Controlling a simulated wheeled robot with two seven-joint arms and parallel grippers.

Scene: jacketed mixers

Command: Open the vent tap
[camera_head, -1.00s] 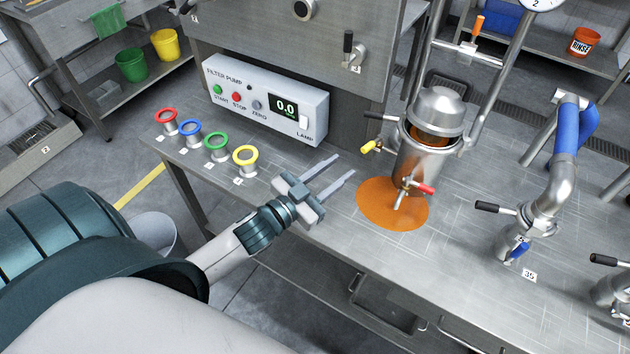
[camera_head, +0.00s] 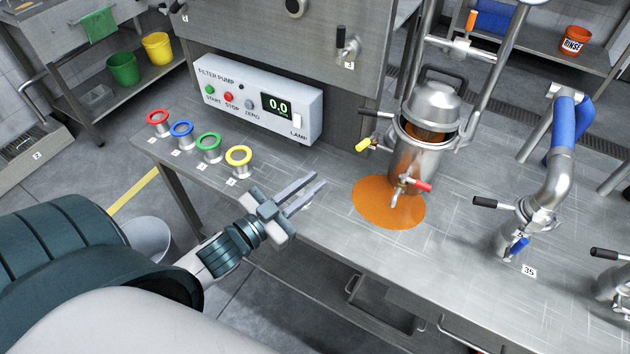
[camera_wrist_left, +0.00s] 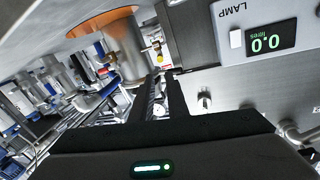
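A steel filter vessel (camera_head: 418,155) with a domed lid stands on the bench, orange showing in a gap under the lid. It carries a yellow-handled tap (camera_head: 366,144) on its left side, a black lever (camera_head: 375,112) above that, and a red-handled tap (camera_head: 416,184) low in front. I cannot tell which one is the vent tap. My left gripper (camera_head: 317,181) is open and empty over the bench's front edge, left of the vessel and apart from it. The yellow handle also shows beyond the fingers in the left wrist view (camera_wrist_left: 156,45). My right gripper is not in view.
An orange puddle (camera_head: 388,208) lies under the red-handled tap. The filter pump panel (camera_head: 258,98) reads 0.0. Several coloured rings (camera_head: 209,146) stand at the bench's left. A blue-sleeved pipe (camera_head: 563,130) with valves rises at the right. Bare bench lies between gripper and vessel.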

